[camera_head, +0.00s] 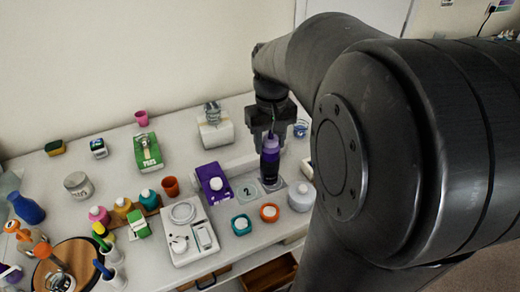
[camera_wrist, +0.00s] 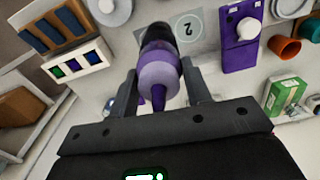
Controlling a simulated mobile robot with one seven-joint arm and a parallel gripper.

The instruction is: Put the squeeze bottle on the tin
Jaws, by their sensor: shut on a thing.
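The squeeze bottle (camera_head: 270,164) is dark with a purple shoulder and nozzle. My gripper (camera_head: 269,136) is shut on its upper part and holds it upright, just right of the card marked 2. I cannot tell whether its base touches the surface below. In the wrist view the bottle (camera_wrist: 159,72) stands between my fingers (camera_wrist: 165,95), its purple nozzle towards the camera. A round grey labelled container (camera_head: 78,185), which looks like the tin, stands on the left of the table, well away from my gripper. Its top looks clear.
The card marked 2 (camera_head: 247,191), a purple box (camera_head: 214,184), a pale lidded jar (camera_head: 301,196) and small teal (camera_head: 241,225) and orange (camera_head: 269,212) cups surround the bottle. A white scale-like device (camera_head: 188,232), an orange cup (camera_head: 171,187) and a green box (camera_head: 148,153) stand between it and the grey container.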

